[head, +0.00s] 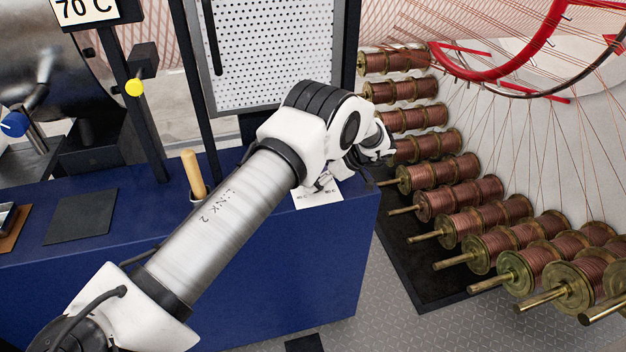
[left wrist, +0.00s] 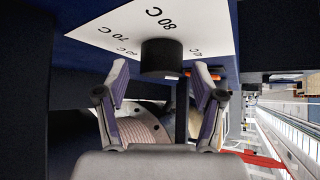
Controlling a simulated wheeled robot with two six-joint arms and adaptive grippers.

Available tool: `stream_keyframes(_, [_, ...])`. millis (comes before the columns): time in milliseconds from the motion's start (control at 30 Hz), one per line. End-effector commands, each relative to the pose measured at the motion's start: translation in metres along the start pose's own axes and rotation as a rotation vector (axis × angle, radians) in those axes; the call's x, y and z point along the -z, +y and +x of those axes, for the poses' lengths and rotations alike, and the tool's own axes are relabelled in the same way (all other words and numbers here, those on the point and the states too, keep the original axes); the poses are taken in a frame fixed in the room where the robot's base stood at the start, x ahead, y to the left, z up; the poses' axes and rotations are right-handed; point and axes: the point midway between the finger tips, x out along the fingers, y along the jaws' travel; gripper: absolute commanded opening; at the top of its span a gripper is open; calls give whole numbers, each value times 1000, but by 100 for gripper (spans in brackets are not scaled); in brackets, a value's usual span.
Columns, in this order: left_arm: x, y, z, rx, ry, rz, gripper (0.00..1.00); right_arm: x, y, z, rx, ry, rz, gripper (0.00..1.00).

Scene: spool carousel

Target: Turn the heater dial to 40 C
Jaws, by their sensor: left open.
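The heater dial is a black round knob (left wrist: 162,57) on a white scale plate (left wrist: 110,32) in the left wrist view. The plate has printed marks; 80 C and 70 C are readable, others are small. No pointer on the knob is clear. My left gripper (left wrist: 160,76) is open, its two fingers on either side of the knob, apparently not touching it. In the head view, the white plate (head: 318,198) lies on the right end of the blue bench, and my left arm hides the knob and most of the gripper. My right gripper is out of view.
A sign (head: 87,10) reading 70 C stands at the upper left. A wooden handle (head: 193,173) stands upright on the blue bench (head: 270,290) beside my arm. Copper wire spools (head: 440,200) line a rack to the right, below a red wheel (head: 490,72). A perforated panel (head: 270,55) stands behind.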

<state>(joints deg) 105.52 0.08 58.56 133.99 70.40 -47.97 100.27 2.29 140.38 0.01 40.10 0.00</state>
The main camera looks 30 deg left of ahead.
Motion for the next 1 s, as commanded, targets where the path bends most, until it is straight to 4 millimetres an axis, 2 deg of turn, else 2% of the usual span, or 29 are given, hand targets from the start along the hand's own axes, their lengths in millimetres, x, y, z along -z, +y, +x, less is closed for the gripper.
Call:
stream_keyframes(200, [0,1,-56,-5,0,-1,68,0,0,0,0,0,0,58])
stream_keyframes(400, [0,1,-96,-3,0,0,68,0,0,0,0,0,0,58])
stream_keyframes(567, [0,0,-106,-1,0,1,68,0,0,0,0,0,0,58])
stream_keyframes(1000, [0,0,-106,0,1,0,68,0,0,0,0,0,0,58])
